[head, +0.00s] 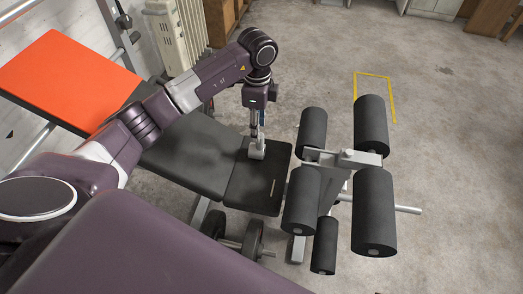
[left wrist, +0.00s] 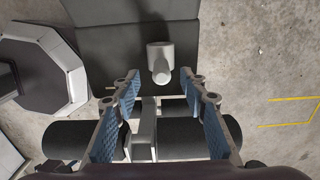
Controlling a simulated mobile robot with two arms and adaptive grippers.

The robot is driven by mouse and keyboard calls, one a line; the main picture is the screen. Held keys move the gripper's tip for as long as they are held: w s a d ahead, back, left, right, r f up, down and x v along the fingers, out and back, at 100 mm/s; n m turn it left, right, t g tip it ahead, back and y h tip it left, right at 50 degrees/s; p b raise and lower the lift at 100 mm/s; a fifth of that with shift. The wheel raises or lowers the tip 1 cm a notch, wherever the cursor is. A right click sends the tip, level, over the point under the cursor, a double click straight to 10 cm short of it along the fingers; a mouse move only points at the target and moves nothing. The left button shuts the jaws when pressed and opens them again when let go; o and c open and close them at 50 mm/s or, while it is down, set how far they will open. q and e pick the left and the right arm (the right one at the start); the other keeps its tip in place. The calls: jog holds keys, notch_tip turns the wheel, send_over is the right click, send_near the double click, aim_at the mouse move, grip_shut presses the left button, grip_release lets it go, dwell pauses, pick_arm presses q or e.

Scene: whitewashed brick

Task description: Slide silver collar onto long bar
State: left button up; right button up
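The silver collar (head: 257,153) rests on the dark bench pad, just below my left gripper (head: 259,132) in the head view. In the left wrist view the collar (left wrist: 161,53) is a pale grey rounded piece, just beyond the fingertips. My left gripper (left wrist: 159,84) is open there, its blue-padded fingers wide apart with nothing between them. A silver bar (head: 408,209) sticks out to the right from under the foam rollers; I cannot tell for sure whether it is the long bar. My right gripper is not in view.
Black foam rollers (head: 374,213) on a metal frame stand right of the bench pad (head: 180,152). Black weights (head: 252,240) sit on a low bar below. Concrete floor (head: 455,150) is clear at right.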

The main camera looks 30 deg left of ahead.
aim_at(261, 134)
pick_arm(q)
jog(key=f, duration=0.3)
jog(key=f+b, duration=0.1)
jog(key=f, duration=0.1)
jog(key=shift+w+d, duration=0.2)
jog(key=shift+d, duration=0.15)
jog(key=shift+f, duration=0.5)
grip_shut()
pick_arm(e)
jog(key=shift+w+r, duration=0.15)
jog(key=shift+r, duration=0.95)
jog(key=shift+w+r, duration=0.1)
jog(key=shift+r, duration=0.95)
